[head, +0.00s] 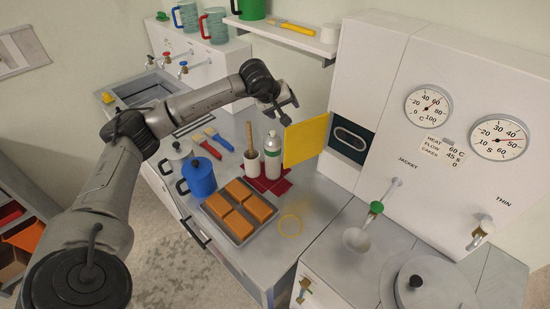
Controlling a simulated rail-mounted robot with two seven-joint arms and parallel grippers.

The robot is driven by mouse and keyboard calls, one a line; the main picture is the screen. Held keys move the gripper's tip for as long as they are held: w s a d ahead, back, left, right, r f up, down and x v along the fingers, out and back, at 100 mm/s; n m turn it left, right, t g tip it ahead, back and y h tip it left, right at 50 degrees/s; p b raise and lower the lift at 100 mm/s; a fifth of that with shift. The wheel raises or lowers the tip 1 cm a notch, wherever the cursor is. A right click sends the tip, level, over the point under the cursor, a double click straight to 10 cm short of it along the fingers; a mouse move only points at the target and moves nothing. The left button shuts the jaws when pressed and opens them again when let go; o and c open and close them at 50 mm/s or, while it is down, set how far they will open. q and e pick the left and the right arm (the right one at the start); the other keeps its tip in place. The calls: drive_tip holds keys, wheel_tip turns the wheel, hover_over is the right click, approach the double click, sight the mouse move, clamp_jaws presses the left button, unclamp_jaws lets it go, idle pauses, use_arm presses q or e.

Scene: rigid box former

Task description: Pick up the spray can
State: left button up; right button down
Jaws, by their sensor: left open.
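The likely spray can is a white cylinder (272,159) with a green band and a narrow grey top. It stands upright towards the back of the counter, just right of a white cup (252,163) holding a wooden-handled tool. My left gripper (287,112) is open and empty, above and slightly behind the can in the picture. It appears apart from the can; the exact gap is hard to judge. My right gripper is out of view.
A yellow panel (306,140) stands close right of the can, by a dark slot. In front are a blue pot (199,178) and a tray (234,239) of orange blocks. Dark red tiles (268,187) lie around the can's base. Brushes (213,139) lie left.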

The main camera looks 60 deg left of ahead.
sight(273, 132)
use_arm(q)
drive_tip(key=s+a+f+m+g+y, duration=0.1)
drive_tip(key=s+a+f+m+g, duration=0.1)
drive_tip(key=s+m+g, duration=0.25)
drive_tip(key=shift+m+t, duration=0.35)
drive_tip(key=shift+m, duration=0.3)
drive_tip(key=x, duration=1.3)
drive_tip(key=shift+w+f, duration=0.15)
drive_tip(key=shift+f, duration=0.15)
drive_tip(key=shift+c, duration=0.4)
drive_tip(key=shift+d, duration=0.1)
drive_tip(key=c, duration=1.1)
